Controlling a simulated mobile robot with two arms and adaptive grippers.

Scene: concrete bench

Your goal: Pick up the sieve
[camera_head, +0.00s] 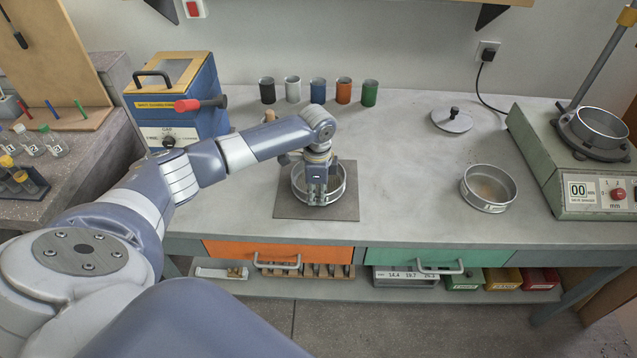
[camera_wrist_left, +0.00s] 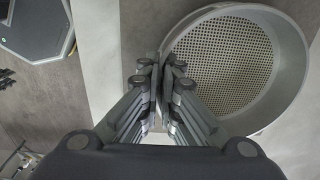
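The sieve (camera_head: 341,186) is a round metal ring over the dark square mat (camera_head: 288,208) at the front of the bench. In the left wrist view it fills the upper right, with a perforated bottom (camera_wrist_left: 222,65). My left gripper (camera_head: 317,198) reaches down at its near side. In the left wrist view the fingertips (camera_wrist_left: 162,68) are close together on the sieve's rim, with the rim wall between them. The fingers hide part of the rim. I cannot tell whether the sieve touches the mat. My right gripper is in neither view.
A second round pan (camera_head: 488,188) stands to the right, beside the green-grey shaker (camera_head: 560,165) with its display. A lid (camera_head: 452,120) lies behind. Several coloured cups (camera_head: 318,90) line the back. A blue box (camera_head: 178,100) stands at the left. The bench middle is clear.

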